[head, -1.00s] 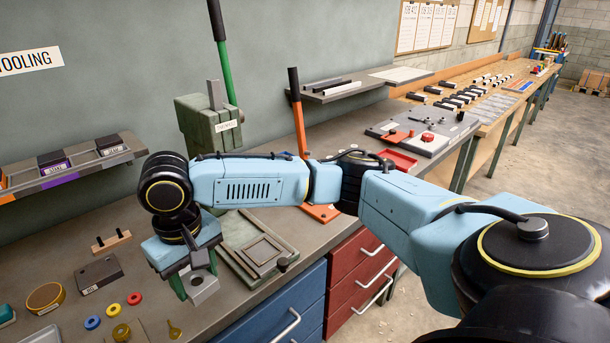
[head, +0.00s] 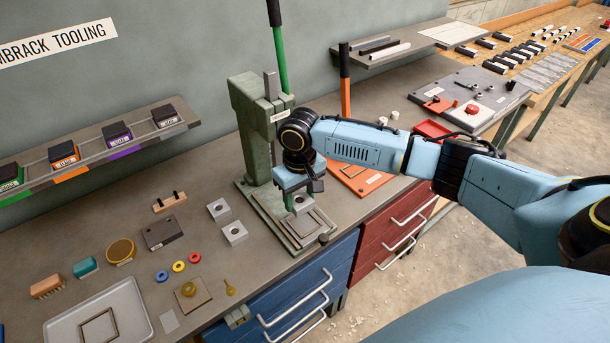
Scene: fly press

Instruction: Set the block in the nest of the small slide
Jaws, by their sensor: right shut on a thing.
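My right gripper (head: 300,190) points down over the green press's base and is shut on a grey block (head: 302,204). The gripper partly hides the block, and I cannot tell whether it touches what is below. The small slide (head: 301,234), a flat plate with a stepped rectangular frame, lies on the base just below and in front of the block. A dark knob (head: 323,239) is at its front right corner. The nest is partly covered by the gripper and block. My left gripper is not in view.
The green press (head: 250,130) with its upright lever stands right behind my gripper. Two grey blocks with holes (head: 219,209) (head: 235,234) sit on the bench to the left. An orange-levered press (head: 358,178) stands to the right. Rings, a brush and a tray (head: 62,330) lie at left.

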